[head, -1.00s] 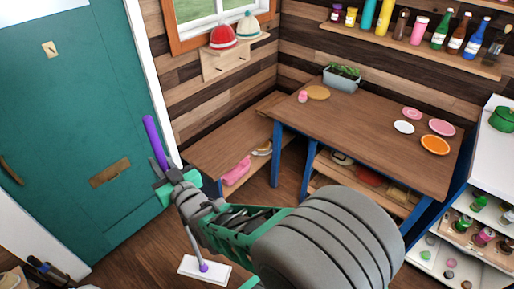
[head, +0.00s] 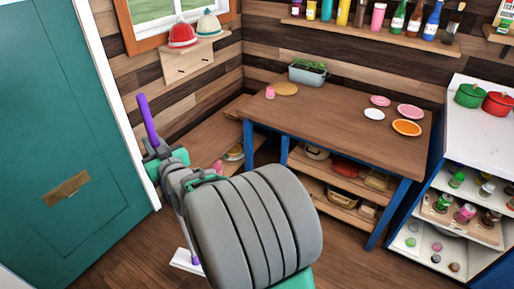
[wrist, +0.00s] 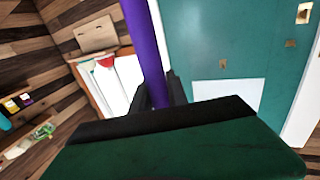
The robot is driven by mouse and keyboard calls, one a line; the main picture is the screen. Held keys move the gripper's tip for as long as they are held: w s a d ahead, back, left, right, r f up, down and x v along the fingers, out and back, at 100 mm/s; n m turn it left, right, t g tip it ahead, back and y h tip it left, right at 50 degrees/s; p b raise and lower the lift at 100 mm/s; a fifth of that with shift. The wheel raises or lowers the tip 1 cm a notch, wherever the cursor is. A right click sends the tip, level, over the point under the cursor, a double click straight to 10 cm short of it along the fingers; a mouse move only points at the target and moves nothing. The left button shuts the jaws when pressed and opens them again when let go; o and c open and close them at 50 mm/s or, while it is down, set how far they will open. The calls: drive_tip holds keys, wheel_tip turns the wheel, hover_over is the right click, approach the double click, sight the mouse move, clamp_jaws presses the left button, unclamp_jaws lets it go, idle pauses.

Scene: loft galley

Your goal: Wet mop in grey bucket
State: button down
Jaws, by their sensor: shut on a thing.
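The mop has a purple handle (head: 148,118) and a flat white head (head: 186,262). My gripper (head: 157,153) is shut on the upper handle, which stands close to upright with a slight tilt. In the wrist view the purple handle (wrist: 146,45) runs up between the dark fingers of my gripper (wrist: 158,98). The mop head is low, near the wooden floor, partly hidden by my arm. I cannot tell if it touches the floor. No grey bucket shows in any view.
A teal door (head: 65,140) is at left. A wooden table (head: 335,118) with plates and a grey planter (head: 307,75) stands ahead, beside a low bench (head: 205,142). A white shelf unit (head: 480,125) is at right. Brown floor (head: 345,262) lies bare before the table.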

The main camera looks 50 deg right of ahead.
drive_tip(key=s+d+f+m+g+h+b, duration=0.15)
drive_tip(key=s+d+f+b, duration=0.25)
drive_tip(key=d+b, duration=0.5)
drive_tip(key=s+d+f+m+h+b, duration=0.15)
drive_tip(key=s+d+f+b, duration=0.25)
drive_tip(key=d, duration=0.9)
drive_tip(key=s+d+f+m+g+h+b, duration=0.15)
drive_tip(key=s+d+f+b, duration=0.25)
drive_tip(key=d+b, duration=0.5)
wheel_tip(320, 180, down, 6)
drive_tip(key=d, duration=0.1)
drive_tip(key=shift+d+f+n+t+h, duration=0.15)
drive_tip(key=shift+d+n+t+h, duration=0.15)
drive_tip(key=shift+n+h, duration=0.15)
drive_tip(key=shift+s, duration=0.1)
wheel_tip(320, 180, down, 8)
drive_tip(key=b, duration=0.8)
drive_tip(key=shift+s+b, duration=0.15)
drive_tip(key=shift+b, duration=0.15)
drive_tip(key=shift+a+f+b, duration=0.1)
drive_tip(key=shift+f+b, duration=0.75)
drive_tip(key=shift+b, duration=0.15)
wheel_tip(320, 180, up, 8)
drive_tip(key=p, duration=0.3)
drive_tip(key=shift+f, duration=0.2)
idle(0.5)
